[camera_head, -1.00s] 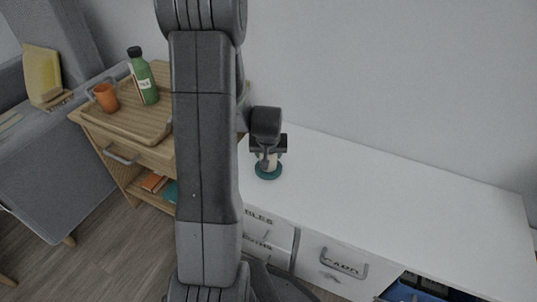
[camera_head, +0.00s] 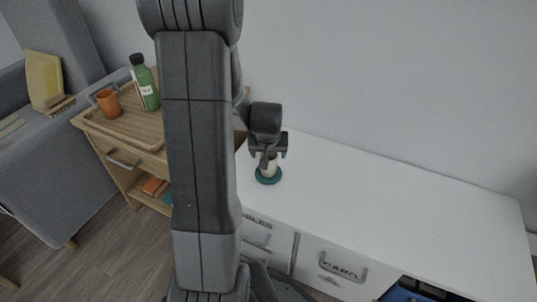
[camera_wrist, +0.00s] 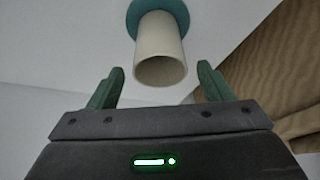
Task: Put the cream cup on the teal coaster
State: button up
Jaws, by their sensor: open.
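The cream cup (camera_head: 272,168) stands on the teal coaster (camera_head: 266,179) on the white desk, partly hidden behind my gripper (camera_head: 268,155) in the head view. In the wrist view the cup (camera_wrist: 158,55) is upright on the coaster (camera_wrist: 135,12), with its open rim toward the camera. My gripper (camera_wrist: 154,85) is open there, with one green finger to each side of the cup and a gap on both sides. The fingers do not appear to touch the cup.
The white desk top (camera_head: 400,200) is clear to the right. To the left a wooden cart (camera_head: 130,130) holds an orange cup (camera_head: 109,103) and a green bottle (camera_head: 146,85). A white wall stands behind the desk.

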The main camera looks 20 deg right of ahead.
jog(key=p+v, duration=0.1)
jog(key=v, duration=0.6)
jog(key=shift+p, duration=0.35)
